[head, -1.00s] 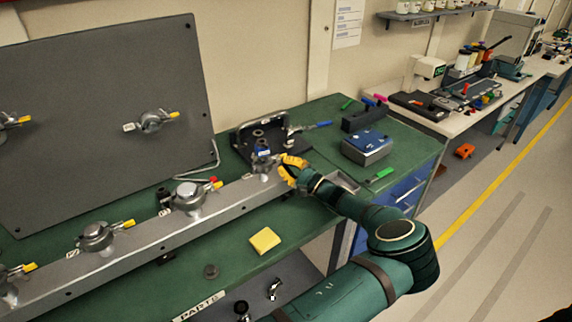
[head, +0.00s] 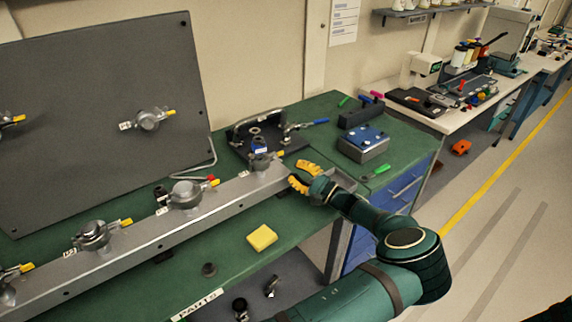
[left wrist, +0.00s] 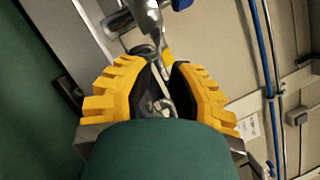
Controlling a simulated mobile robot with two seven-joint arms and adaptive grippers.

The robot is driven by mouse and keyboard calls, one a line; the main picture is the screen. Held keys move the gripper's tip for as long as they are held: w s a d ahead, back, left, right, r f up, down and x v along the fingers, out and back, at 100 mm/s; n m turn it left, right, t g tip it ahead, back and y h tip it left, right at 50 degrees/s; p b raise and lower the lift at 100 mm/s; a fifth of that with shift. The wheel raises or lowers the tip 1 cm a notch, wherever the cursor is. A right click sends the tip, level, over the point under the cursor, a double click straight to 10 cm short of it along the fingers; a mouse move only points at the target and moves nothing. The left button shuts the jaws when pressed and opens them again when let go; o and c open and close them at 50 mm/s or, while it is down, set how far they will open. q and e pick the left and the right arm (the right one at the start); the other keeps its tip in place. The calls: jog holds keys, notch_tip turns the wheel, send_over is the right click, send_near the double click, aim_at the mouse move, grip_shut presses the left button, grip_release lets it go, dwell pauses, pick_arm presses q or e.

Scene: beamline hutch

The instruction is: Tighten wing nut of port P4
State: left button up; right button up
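A long grey rail carries a row of metal clamp fittings, with small tags too blurred to read. The fitting at the rail's right end (head: 260,163) has a blue part on top and is the port nearest my gripper; I cannot read it as P4. My left gripper (head: 297,177), with yellow ribbed fingers, is just right of this fitting, apart from it. Its fingers are spread, with no held thing visible. The left wrist view shows the open fingers (left wrist: 160,70) below a metal fitting (left wrist: 146,18) with a yellow-ended part. The wing nut is not clear. My right gripper is not in view.
The rail (head: 135,243) runs along the green bench. A large grey panel (head: 95,90) stands behind.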

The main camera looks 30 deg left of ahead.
pick_arm(q)
jog(key=v, duration=0.6)
jog(key=shift+d, duration=0.3)
